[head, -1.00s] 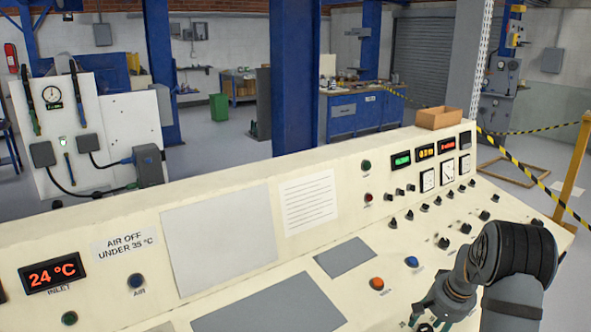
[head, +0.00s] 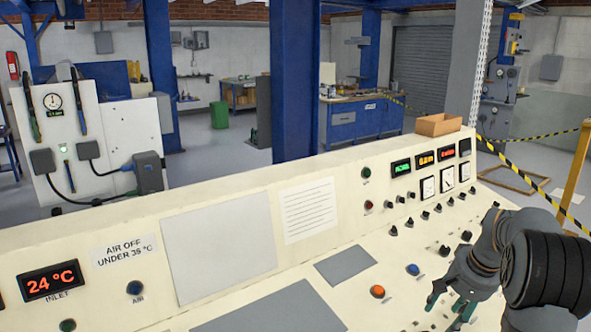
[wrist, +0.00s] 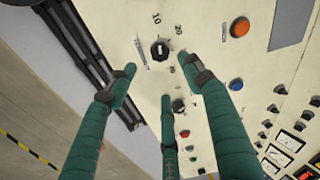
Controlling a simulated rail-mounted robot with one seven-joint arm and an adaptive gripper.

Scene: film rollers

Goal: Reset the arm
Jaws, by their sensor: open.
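My gripper (head: 450,303) is at the lower right of the head view, over the right part of the cream control panel (head: 330,238). Its green fingers are spread and hold nothing. In the wrist view the open fingers (wrist: 158,75) surround a clear patch of panel. A black rotary knob (wrist: 159,48) with marks 10 and 20 shows just beyond the fingertips. The fingers look apart from it, but the exact gap is hard to judge. My arm hides the panel's lower right corner in the head view.
An orange button (head: 377,291) and a blue button (head: 413,269) are left of my gripper. Several black knobs (head: 445,250) lie behind it. A red 24 °C display (head: 51,282) is at far left. A cardboard box (head: 438,124) stands on the panel's top edge.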

